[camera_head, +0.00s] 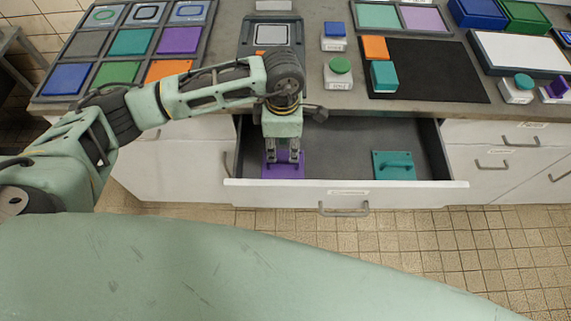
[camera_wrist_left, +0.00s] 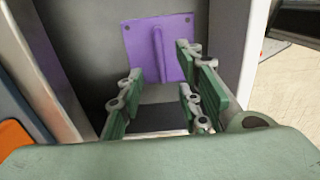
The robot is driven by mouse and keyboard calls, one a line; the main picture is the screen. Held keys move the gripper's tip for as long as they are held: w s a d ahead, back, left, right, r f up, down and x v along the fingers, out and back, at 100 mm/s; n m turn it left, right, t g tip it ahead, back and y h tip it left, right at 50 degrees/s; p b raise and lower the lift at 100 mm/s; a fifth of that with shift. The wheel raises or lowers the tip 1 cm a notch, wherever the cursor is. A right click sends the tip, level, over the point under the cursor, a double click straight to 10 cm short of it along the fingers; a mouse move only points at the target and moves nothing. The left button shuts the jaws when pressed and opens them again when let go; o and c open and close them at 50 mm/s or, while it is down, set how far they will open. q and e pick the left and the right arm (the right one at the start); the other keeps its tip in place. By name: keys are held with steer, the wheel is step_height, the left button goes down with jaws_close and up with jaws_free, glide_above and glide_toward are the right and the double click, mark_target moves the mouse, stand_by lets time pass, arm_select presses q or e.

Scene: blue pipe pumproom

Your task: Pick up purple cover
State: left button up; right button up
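The purple cover (camera_head: 284,170) lies flat in the left part of the open drawer (camera_head: 340,186). In the left wrist view the purple cover (camera_wrist_left: 142,54) shows as a plate with a raised handle down its middle. My left gripper (camera_head: 284,153) points down over it, partly hiding it in the head view. In the wrist view the left gripper (camera_wrist_left: 160,76) is open, with its fingers apart on either side of the handle's line. I cannot tell how far the fingertips are from the handle. My right gripper is not in view.
A teal cover (camera_head: 394,166) with a handle lies in the drawer's right part. The drawer's middle is bare. A worktop above holds a grid tray of coloured tiles (camera_head: 130,42), a black mat (camera_head: 430,70), several button blocks and other boxes.

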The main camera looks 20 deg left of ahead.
mark_target(283, 161)
arm_select(q)
steer(key=shift+w+f, duration=0.25)
steer(key=shift+f, duration=0.65)
steer(key=shift+s+f+p, duration=0.2)
steer(key=shift+f+p, duration=0.25)
steer(key=shift+f, duration=0.3)
step_height(283, 161, down, 4)
steer(key=shift+s+r+p, duration=0.1)
steer(key=shift+s+p, duration=0.05)
steer(key=shift+p, duration=0.45)
steer(key=shift+f, duration=0.55)
jaws_close()
